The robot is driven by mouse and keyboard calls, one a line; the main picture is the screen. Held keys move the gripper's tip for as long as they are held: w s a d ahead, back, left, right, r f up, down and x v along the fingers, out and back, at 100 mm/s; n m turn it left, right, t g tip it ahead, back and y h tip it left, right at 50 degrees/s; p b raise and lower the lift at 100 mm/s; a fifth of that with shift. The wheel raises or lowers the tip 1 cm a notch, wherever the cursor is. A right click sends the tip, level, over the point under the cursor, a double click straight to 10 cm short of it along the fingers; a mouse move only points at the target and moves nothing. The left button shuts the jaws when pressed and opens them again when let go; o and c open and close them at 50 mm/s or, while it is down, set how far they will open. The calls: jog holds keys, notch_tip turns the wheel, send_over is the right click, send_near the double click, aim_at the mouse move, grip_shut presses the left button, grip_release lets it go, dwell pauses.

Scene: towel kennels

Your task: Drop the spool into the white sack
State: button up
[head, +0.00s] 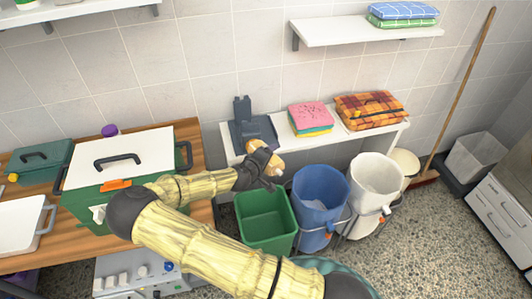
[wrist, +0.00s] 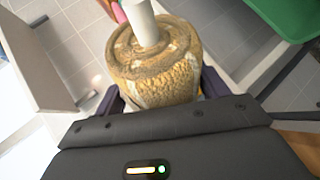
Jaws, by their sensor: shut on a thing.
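The spool (wrist: 155,68) is a tan, mottled cylinder with a white rod sticking out of its end. My gripper (wrist: 160,96) is shut on it, with a dark finger on either side. In the head view my gripper (head: 264,164) holds the spool (head: 274,168) in the air beside the shelf edge, above and behind the green bin. The white sack (head: 376,178) hangs open in a stand to the right, beyond the blue sack. The gripper is apart from it, to its left. Part of the spool is hidden by the gripper.
A green bin (head: 264,220) and a blue sack (head: 320,190) stand between my gripper and the white sack. Folded towels (head: 310,118) and an orange plaid cloth (head: 369,108) lie on the low white shelf (head: 345,138) behind. A broom (head: 462,90) leans at the right.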

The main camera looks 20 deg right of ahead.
jog(key=s+a+f+n+t+y, duration=0.1)
jog(key=s+f+n+y, duration=0.3)
jog(key=f, duration=0.4)
jog(key=s+a+f+n+t+y, duration=0.1)
jog(key=s+f+n+t+y, duration=0.1)
jog(key=s+f+n+y, duration=0.2)
jog(key=s+f, duration=0.3)
jog(key=f, duration=0.1)
jog(key=shift+s, duration=0.25)
